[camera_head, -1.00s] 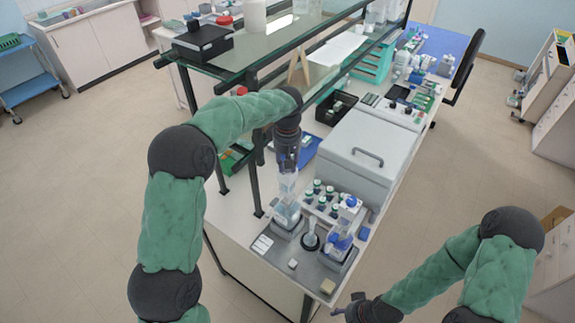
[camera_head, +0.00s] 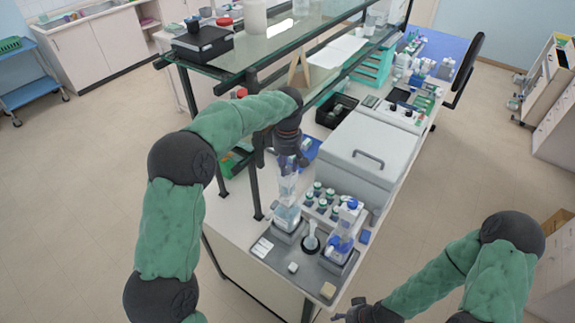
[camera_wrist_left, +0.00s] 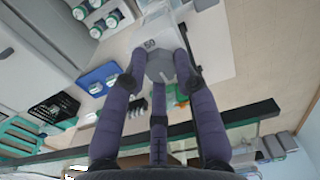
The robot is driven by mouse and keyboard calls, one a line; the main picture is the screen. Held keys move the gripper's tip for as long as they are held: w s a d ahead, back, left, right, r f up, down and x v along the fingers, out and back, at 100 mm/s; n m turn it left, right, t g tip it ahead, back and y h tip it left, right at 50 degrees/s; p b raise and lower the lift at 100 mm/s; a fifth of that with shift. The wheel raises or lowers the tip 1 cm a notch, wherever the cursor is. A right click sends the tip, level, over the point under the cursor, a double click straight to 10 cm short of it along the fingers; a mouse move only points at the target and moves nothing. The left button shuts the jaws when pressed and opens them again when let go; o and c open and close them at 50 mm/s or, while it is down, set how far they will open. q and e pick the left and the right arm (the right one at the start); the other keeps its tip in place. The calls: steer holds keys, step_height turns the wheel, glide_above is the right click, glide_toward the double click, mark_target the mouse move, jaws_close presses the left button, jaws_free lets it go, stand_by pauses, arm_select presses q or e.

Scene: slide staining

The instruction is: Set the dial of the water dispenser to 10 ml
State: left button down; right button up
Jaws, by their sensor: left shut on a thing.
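The water dispenser is a clear bottle (camera_head: 287,216) with a pale, narrow upper part (camera_head: 287,187), upright at the left of the grey tray. My left gripper (camera_head: 291,163) is at its top. In the left wrist view, my left gripper's dark fingers (camera_wrist_left: 162,75) are shut around a grey faceted dial (camera_wrist_left: 160,66) on the dispenser's pale top. The number 50 shows beside the dial; I cannot read any other setting. My right gripper (camera_head: 350,312) is low in the head view, in front of the bench and away from the dispenser. Its fingers are too small to judge.
Several small vials (camera_head: 322,196) stand behind. A large grey box (camera_head: 366,155) is farther back. A glass shelf (camera_head: 285,45) is above the bench, close to my left arm.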

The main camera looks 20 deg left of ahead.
mark_target(287, 168)
arm_select(q)
steer(key=c, duration=1)
jaws_free()
steer(key=shift+o, duration=0.2)
step_height(287, 168, up, 12)
